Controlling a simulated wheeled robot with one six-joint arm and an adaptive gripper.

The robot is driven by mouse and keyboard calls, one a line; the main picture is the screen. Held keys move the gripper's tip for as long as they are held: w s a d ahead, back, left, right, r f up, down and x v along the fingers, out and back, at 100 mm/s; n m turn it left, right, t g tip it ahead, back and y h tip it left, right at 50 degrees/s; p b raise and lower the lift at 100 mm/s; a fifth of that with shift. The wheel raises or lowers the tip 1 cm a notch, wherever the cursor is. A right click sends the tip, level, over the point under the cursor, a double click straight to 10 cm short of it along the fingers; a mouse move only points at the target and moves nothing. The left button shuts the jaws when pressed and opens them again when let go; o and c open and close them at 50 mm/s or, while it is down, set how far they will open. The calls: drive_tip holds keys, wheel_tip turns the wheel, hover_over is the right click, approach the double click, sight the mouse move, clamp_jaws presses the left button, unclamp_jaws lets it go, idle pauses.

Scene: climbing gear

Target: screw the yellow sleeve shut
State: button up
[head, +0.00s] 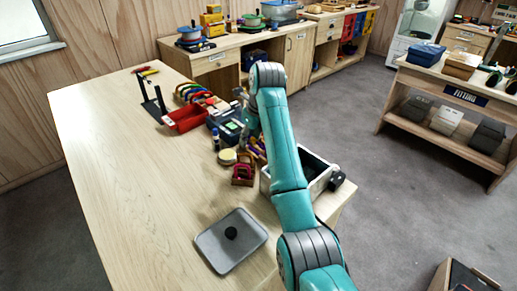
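My teal arm reaches from the lower right over the wooden table (130,170), and its far end bends down behind the raised elbow. My gripper (243,105) is small and partly hidden by the arm, so its fingers and anything between them cannot be made out. A yellow sleeve cannot be picked out for certain.
A red tray (186,117), a dark box (224,120), a blue bottle (216,139) and a round pale tin (227,157) crowd the table's right side. A white bin (312,178) lies partly behind my arm. The table's left is clear.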

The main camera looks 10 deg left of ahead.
sight(255, 139)
drive_tip(key=shift+f, duration=1.4)
drive_tip(key=shift+w+d, duration=0.45)
drive_tip(key=shift+w, duration=0.1)
drive_tip(key=shift+r, duration=1.45)
